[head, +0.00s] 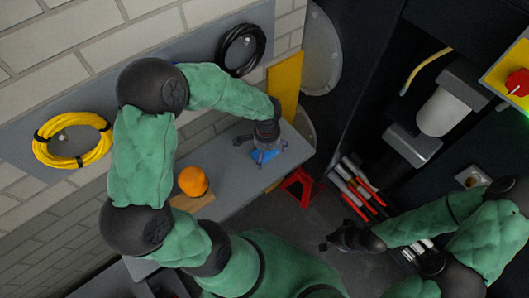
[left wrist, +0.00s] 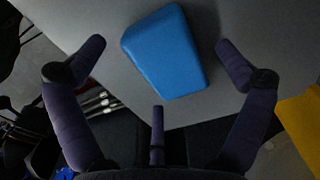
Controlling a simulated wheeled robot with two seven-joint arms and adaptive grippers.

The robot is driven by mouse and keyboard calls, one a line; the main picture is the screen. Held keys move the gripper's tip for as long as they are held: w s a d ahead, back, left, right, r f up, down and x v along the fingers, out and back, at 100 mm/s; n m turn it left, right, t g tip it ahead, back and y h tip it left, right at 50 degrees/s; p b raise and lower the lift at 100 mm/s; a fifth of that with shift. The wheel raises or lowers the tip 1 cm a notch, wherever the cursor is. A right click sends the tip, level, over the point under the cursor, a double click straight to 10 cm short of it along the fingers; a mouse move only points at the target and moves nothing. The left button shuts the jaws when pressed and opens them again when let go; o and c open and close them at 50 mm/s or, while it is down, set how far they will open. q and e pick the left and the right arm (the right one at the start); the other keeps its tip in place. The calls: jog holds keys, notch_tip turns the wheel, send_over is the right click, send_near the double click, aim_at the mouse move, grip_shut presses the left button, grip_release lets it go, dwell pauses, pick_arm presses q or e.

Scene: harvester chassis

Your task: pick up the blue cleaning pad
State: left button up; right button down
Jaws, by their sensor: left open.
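The blue cleaning pad (left wrist: 165,52) lies on the grey shelf (left wrist: 215,110), between the spread fingers of my left gripper (left wrist: 160,75) in the left wrist view. The fingers are apart from it on both sides. In the head view the pad (head: 262,154) is a small blue patch partly hidden under my left gripper (head: 267,152), which points down over the shelf. My right gripper (head: 328,240) is at the lower right, away from the shelf; its fingers are small and dark, so I cannot tell if it is open.
An orange ball (head: 193,181) rests on a small wooden block (head: 190,202) on the shelf, left of the pad. A yellow panel (head: 285,85) stands behind. A red stand (head: 298,187) and several red-handled tools (head: 358,190) are to the right. Yellow cable (head: 72,140) and black cable (head: 241,50) coils hang on the wall.

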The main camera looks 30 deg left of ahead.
aim_at(267, 153)
pick_arm(q)
jog(key=c, duration=1.2)
jog(key=shift+o, duration=0.2)
jog(key=shift+r, duration=0.45)
notch_tip(267, 153, up, 2)
jog(key=shift+r, duration=0.2)
jog(key=s+d+r, duration=0.9)
jog(key=s, duration=0.1)
jog(key=shift+s+d+r+p, duration=0.15)
jog(key=shift+d+r+p, duration=0.15)
jog(key=shift+r+p, duration=0.1)
